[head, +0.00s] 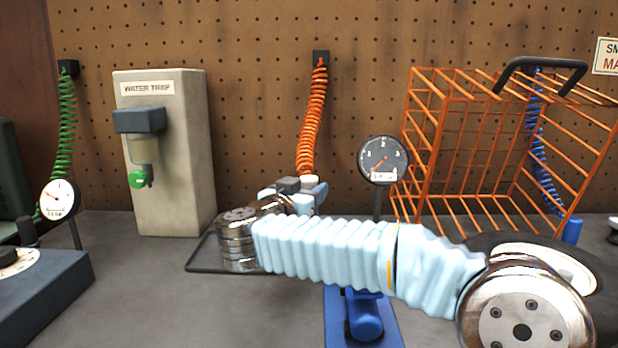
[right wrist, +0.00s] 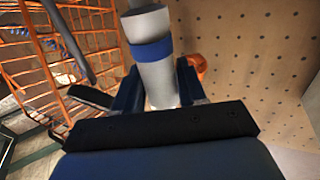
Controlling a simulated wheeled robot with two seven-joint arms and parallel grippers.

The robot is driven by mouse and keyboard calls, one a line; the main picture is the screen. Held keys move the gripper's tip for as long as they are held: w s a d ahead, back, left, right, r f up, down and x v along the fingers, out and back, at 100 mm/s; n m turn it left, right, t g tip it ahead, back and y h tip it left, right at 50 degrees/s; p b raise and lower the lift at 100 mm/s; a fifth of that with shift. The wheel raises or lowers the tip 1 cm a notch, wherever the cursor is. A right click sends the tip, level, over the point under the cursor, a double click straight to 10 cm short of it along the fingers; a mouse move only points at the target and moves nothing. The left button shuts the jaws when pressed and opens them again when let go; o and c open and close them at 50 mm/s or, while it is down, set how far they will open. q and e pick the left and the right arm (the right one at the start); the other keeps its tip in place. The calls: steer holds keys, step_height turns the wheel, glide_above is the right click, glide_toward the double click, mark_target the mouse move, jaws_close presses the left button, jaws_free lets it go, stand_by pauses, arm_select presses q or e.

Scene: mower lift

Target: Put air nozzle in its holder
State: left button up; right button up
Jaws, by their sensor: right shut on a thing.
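My right arm reaches across the bench from the lower right. Its gripper (head: 303,190) is at the lower end of the orange coiled hose (head: 313,120), mostly hidden behind my own wrist. In the right wrist view the gripper (right wrist: 158,95) is shut on a pale cylinder with a blue band (right wrist: 150,50), which I take to be the air nozzle. A bit of orange shows just behind it. The nozzle's tip is hard to make out. I cannot tell which thing is the holder. My left gripper is out of view.
A water trap box (head: 165,150) stands left, with a dark tray (head: 205,258) on the bench beside it. A dial gauge (head: 383,160) and an orange wire basket (head: 480,150) stand right. A blue device (head: 362,318) is below my arm. The bench's left middle is clear.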

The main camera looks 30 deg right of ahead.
steer(key=shift+f, duration=0.6)
steer(key=shift+a+f+b, duration=0.1)
steer(key=shift+f+b, duration=0.2)
steer(key=shift+f, duration=0.25)
stand_by(1.0)
steer(key=o, duration=0.8)
steer(key=v, duration=1.1)
steer(key=shift+s+r+p, duration=0.1)
steer(key=shift+p, duration=0.2)
